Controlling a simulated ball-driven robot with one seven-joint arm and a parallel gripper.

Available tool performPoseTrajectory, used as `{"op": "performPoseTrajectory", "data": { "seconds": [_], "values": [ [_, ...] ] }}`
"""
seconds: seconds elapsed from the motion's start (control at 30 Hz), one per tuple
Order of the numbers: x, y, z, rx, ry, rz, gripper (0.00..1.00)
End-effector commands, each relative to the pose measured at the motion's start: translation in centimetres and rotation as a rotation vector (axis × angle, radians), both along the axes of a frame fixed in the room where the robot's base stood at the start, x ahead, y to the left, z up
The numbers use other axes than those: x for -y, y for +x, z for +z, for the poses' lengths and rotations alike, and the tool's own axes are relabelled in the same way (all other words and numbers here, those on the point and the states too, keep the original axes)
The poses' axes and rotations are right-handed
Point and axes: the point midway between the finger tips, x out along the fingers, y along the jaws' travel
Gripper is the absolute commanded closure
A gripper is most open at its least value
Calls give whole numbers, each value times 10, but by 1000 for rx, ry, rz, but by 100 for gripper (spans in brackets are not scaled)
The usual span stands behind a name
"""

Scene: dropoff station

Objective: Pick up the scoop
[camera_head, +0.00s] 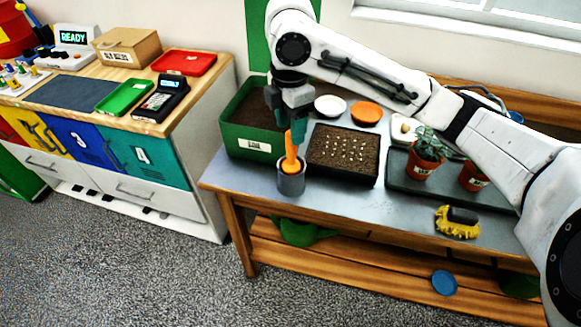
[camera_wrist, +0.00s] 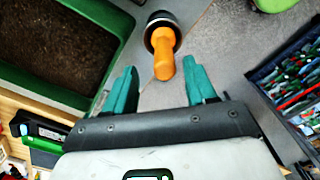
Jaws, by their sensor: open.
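The scoop shows as an orange handle (camera_head: 290,157) standing up in a small dark grey cup (camera_head: 291,182) near the table's left front edge. Its lower end is hidden inside the cup. My gripper (camera_head: 297,136) is above the cup, pointing down, with the handle's top at its teal fingertips. In the wrist view, my gripper (camera_wrist: 160,66) is open, and the end of the orange handle (camera_wrist: 164,58) lies between the fingertips, with a gap on both sides. The cup (camera_wrist: 161,19) is beyond it.
A green planter box (camera_head: 246,146) stands behind left of the cup, and a black seed tray (camera_head: 343,176) stands close on its right. Potted plants (camera_head: 423,163) and a yellow brush (camera_head: 458,225) are farther right.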

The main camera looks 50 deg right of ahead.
Motion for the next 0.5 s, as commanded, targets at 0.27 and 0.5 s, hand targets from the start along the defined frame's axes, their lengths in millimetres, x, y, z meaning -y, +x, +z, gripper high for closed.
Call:
{"op": "performPoseTrajectory", "data": {
  "seconds": [0.27, 0.5],
  "values": [
    [-2, -5, -38, -1, 2, -2, 44],
    [-3, -4, -48, 1, 0, -1, 44]
  ]
}}
